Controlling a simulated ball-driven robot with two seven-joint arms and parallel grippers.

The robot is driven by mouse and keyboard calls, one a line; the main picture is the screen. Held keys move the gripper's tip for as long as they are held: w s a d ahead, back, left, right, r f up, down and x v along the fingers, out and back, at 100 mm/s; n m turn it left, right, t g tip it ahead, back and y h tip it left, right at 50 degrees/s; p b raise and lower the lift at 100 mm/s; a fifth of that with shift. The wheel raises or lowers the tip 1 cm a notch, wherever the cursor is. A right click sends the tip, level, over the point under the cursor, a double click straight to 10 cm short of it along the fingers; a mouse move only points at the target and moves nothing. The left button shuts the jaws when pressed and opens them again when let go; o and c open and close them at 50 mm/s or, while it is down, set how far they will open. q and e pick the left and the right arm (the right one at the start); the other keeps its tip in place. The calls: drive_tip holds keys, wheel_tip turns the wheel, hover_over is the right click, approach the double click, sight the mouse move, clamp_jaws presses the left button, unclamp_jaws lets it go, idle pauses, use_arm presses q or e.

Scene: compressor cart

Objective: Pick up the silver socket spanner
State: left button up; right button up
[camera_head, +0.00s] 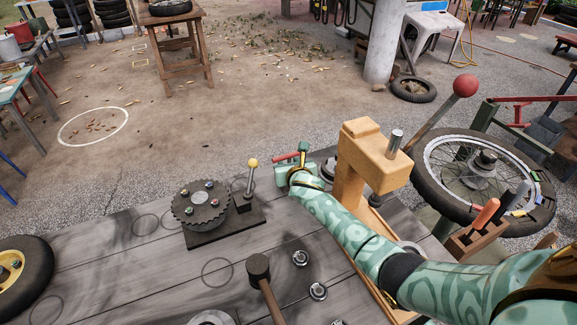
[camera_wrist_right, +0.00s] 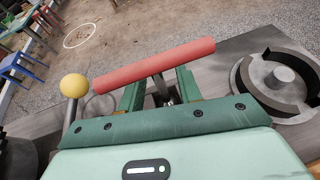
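My right gripper (camera_head: 292,165) is at the far edge of the workbench, reached over from the right. In the right wrist view, its two green fingers (camera_wrist_right: 160,92) stand apart, with a dark metal part between them. A red bar (camera_wrist_right: 155,63) lies crosswise at the fingertips; it also shows in the head view (camera_head: 285,158). I cannot tell whether the bar and the metal part are one tool. A silver piece with a thin rod (camera_head: 317,291) lies near the front of the bench and looks like a socket spanner. A similar silver piece (camera_head: 300,258) lies behind it. My left gripper is out of view.
A yellow-knobbed lever (camera_head: 252,164) and a toothed disc (camera_head: 201,203) stand left of my right gripper. A wooden block stand (camera_head: 366,150) is close to my right arm. A hammer (camera_head: 259,272) lies in front. A spoked wheel (camera_head: 478,170) is at the right.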

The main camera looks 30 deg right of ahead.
clamp_jaws()
drive_tip(key=shift+r, duration=0.1)
